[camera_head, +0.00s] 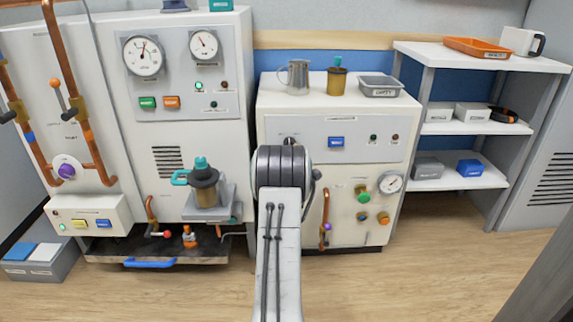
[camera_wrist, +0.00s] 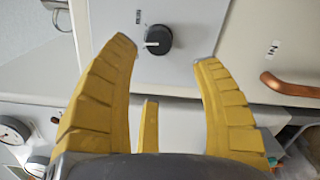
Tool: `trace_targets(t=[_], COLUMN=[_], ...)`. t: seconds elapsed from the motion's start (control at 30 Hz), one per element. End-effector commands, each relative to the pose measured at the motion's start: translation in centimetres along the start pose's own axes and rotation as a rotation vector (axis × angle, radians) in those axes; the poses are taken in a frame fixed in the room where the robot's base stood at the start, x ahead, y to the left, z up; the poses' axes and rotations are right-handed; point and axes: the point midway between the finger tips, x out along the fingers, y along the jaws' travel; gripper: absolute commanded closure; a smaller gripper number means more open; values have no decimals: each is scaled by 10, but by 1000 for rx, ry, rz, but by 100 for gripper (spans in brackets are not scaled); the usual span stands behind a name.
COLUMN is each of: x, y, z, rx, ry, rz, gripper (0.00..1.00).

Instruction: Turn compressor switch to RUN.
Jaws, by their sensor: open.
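A round black rotary switch (camera_wrist: 158,39) with a white pointer sits on a pale panel in the wrist view. Its pointer faces left in that view. A small dark label beside it is too small to read. My gripper (camera_wrist: 163,54) is open, its yellow fingers spread below and to either side of the switch, with nothing between them. I cannot tell the exact gap to the panel. In the head view my dark wrist stands before the right-hand white cabinet (camera_head: 350,105) and hides the fingers and most of the switch area.
The cabinet panel also holds a blue button (camera_head: 336,142), a pressure gauge (camera_head: 390,183) and coloured knobs. A metal mug (camera_head: 298,77), an amber container (camera_head: 336,82) and a grey tray (camera_head: 381,87) stand on top. A copper handle (camera_wrist: 290,84) shows at right in the wrist view.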

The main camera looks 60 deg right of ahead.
Motion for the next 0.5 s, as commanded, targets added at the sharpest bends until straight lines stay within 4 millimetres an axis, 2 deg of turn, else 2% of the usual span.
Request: trace_targets(t=[0.2,0.5], x=[-22,-34], y=[0,0], z=[-1,-1], rx=[0,0], ry=[2,2], rz=[-1,0], gripper=[41,41])
